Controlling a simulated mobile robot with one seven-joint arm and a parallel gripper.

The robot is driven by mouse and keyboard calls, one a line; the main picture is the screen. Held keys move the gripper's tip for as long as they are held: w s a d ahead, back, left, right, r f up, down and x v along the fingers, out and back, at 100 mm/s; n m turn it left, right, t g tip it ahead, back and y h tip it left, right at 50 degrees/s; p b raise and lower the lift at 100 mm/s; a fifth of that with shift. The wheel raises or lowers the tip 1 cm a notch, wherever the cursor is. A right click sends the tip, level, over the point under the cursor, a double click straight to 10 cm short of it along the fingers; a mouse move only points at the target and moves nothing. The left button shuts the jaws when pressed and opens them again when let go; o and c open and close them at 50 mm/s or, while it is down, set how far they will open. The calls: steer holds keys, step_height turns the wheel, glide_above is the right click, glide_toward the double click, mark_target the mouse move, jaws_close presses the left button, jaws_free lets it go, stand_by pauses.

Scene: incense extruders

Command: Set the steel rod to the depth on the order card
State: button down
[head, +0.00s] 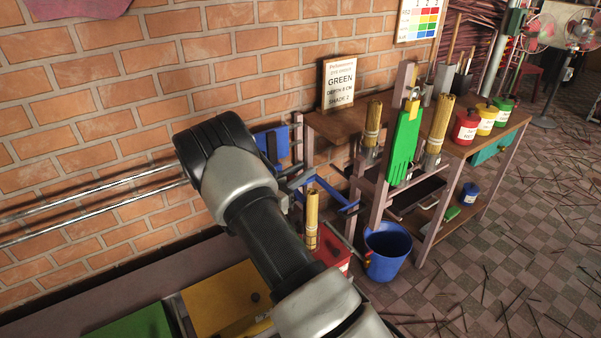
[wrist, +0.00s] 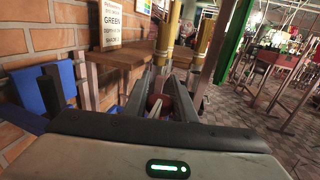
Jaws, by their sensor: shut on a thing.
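The order card (head: 339,83) stands on the wooden shelf against the brick wall; it reads GREEN, a depth that looks like 8 cm, and SHADE 2. It also shows in the wrist view (wrist: 111,24). Two long bright metal rods (head: 90,198) run level along the wall at the left; I cannot tell whether either is the task's steel rod. My gripper (wrist: 172,100) is shut on a small pale and reddish piece (wrist: 156,106), mostly hidden between the fingers. In the head view my arm covers most of the gripper, close to the blue bracket (head: 345,205).
A stick bundle (head: 312,220) stands below the bracket, beside a red box (head: 333,250). A blue bucket (head: 388,250) is on the right. More bundles (head: 372,130), a green glove (head: 404,145) and dye pots (head: 466,127) are at the shelf. Loose sticks litter the floor.

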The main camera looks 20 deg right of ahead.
step_height(320, 180, up, 2)
steer(key=shift+p, duration=0.6)
steer(key=c, duration=1.5)
jaws_free()
steer(key=shift+o, duration=0.2)
steer(key=shift+a, duration=0.15)
steer(key=p+v, duration=0.2)
steer(key=v, duration=1.5)
steer(key=shift+s, duration=0.15)
steer(key=shift+r, duration=0.1)
